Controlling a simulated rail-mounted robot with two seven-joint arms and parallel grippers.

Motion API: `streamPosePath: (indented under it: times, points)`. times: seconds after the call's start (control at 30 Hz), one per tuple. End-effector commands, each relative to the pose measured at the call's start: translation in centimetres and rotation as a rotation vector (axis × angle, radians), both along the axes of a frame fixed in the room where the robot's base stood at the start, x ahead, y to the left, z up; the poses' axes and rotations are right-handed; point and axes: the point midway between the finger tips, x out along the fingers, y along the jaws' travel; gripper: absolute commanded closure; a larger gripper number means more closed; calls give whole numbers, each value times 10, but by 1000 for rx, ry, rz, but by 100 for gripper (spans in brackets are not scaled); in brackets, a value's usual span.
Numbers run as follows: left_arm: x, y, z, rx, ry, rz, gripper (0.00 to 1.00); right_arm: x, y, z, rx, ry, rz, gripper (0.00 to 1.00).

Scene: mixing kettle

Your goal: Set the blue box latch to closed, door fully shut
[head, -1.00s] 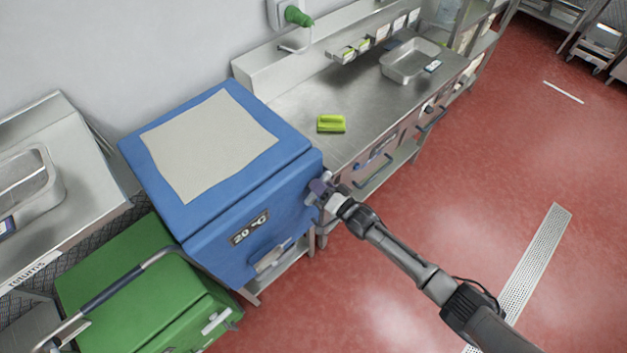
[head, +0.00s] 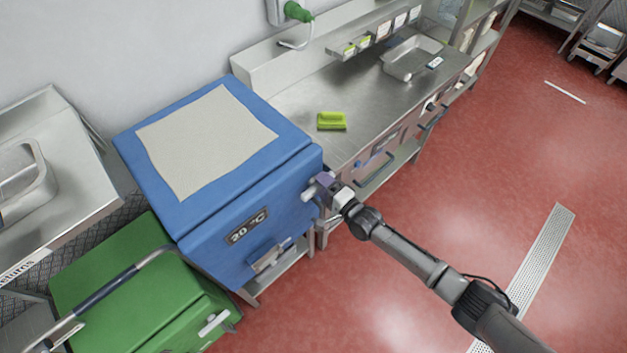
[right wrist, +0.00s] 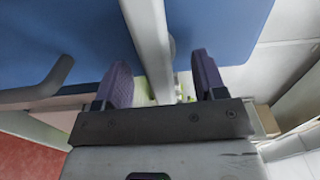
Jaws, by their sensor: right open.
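The blue box (head: 285,192) stands left of the steel counter in the head view. A dark temperature label is on its front. A seam runs along its top front edge; I cannot tell whether the door is fully shut. A light grey latch piece (head: 308,194) sticks out at the right end of the front. My right gripper (head: 323,184) is at this latch, its purple fingers open. In the right wrist view a grey bar (right wrist: 149,40) passes between the open fingers of my right gripper (right wrist: 163,72), with blue surface behind it. My left gripper is not in view.
A green box (head: 120,275) with a bar handle stands at the lower left. The steel counter (head: 300,100) holds a yellow-green block (head: 331,121) and a metal pan (head: 411,58).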

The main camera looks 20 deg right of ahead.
Motion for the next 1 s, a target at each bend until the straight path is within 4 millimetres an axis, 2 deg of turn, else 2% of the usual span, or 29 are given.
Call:
streamPosePath:
  times: [0.1, 0.5, 1.0]
  points:
    - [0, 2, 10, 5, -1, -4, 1, -13, -7, 3, -2, 1, -1, 36]
    - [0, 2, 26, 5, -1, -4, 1, -51, -24, 1, -1, 2, -1, 36]
    - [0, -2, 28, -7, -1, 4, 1, -57, -27, 0, 0, 0, 0, 36]
